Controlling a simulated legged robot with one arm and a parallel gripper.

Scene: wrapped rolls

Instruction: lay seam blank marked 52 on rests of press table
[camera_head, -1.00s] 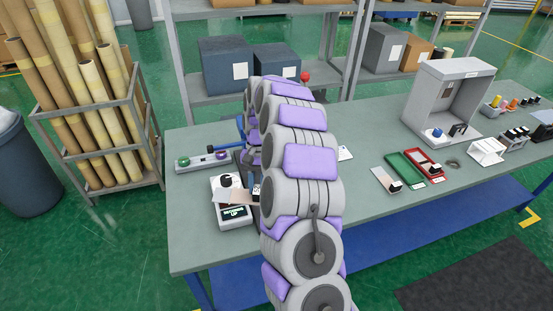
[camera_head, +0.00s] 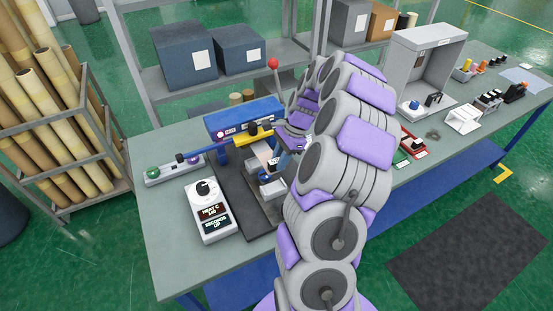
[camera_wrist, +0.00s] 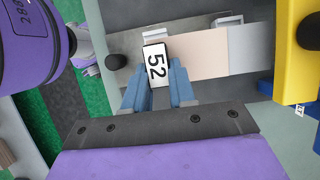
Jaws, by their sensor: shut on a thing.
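The seam blank's white tag marked 52 (camera_wrist: 155,65) is between the blue fingertips of my gripper (camera_wrist: 160,88) in the wrist view. Its thin sheet runs to the right, tan (camera_wrist: 200,54) and then grey (camera_wrist: 250,47). In the head view the tan sheet (camera_head: 263,153) shows beside my gripper (camera_head: 285,143), partly hidden by my arm. The press (camera_head: 243,116) is blue with a yellow bar. Light metal rests (camera_wrist: 228,19) show past the sheet's edges above the press table (camera_head: 238,192). I cannot tell whether the sheet touches them.
A white controller (camera_head: 209,211) stands left of the press. A red-knobbed lever (camera_head: 272,63) rises behind. The grey cabinet (camera_head: 427,68) stands to the right.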

